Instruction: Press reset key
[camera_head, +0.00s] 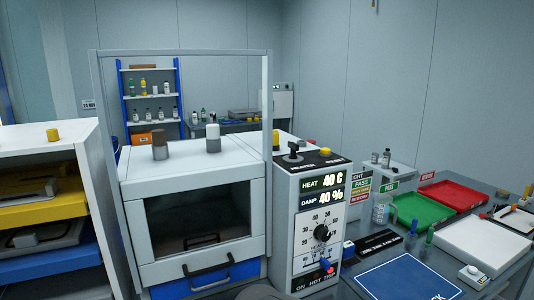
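A white control unit (283,225) stands just right of centre. My gripper is not in view.
A white cabinet with a dark window (202,219) adjoins the unit on the left. A shelf with yellow and blue trays (42,214) stands far left. The right bench holds a green tray (421,209), a red tray (453,194), a blue mat (408,279) and a small button box (473,275).

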